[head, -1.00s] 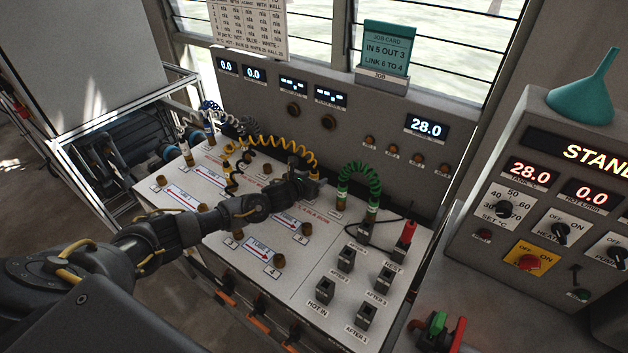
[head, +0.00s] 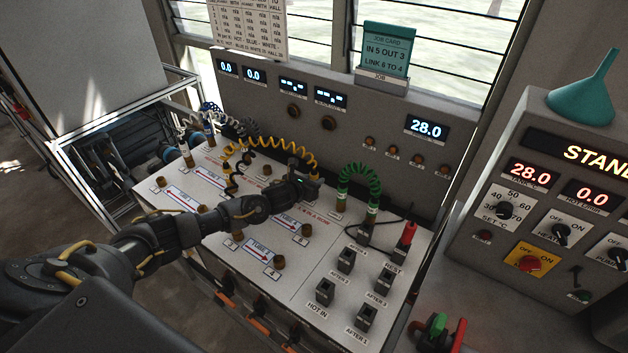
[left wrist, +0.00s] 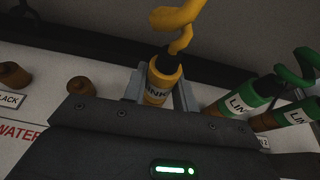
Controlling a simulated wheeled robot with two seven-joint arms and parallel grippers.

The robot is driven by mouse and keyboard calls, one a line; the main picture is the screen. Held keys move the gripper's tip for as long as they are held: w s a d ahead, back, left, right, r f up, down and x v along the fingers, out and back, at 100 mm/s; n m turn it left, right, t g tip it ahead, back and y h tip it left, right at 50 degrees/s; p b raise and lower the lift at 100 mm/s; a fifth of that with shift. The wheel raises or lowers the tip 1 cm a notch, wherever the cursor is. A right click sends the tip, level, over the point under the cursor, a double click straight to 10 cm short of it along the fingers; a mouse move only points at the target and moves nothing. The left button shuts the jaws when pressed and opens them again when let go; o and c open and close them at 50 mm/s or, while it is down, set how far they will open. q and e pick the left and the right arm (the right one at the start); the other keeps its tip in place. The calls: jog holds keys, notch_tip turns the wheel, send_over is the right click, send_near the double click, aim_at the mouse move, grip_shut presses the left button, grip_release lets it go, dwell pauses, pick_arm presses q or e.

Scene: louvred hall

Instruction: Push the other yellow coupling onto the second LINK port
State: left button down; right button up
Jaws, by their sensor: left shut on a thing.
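My left gripper (head: 304,181) is at the back of the white port panel (head: 312,262), by the right end of the yellow coiled hose (head: 270,141). In the left wrist view the yellow coupling (left wrist: 160,88), marked LINK, stands between the two jaws (left wrist: 160,92), which are shut on it. Its lower end is hidden behind the gripper body, so I cannot tell whether it sits on a port. The hose's left end comes down on the panel's left part, where small details are unclear. My right gripper is not in view.
A green coiled hose (head: 358,174) with two green LINK couplings (left wrist: 243,98) stands just right of the gripper. Brown port stubs (left wrist: 82,86) stand to its left. A red-handled probe (head: 408,234) and black sockets (head: 325,291) are on the panel's right. The upright grey panel (head: 377,122) rises behind.

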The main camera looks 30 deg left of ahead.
aim_at(313, 174)
pick_arm(q)
jog(key=shift+r, duration=0.2)
jog(key=shift+r+p, duration=2.6)
jog(key=shift+r, duration=0.75)
jog(key=shift+f, duration=0.1)
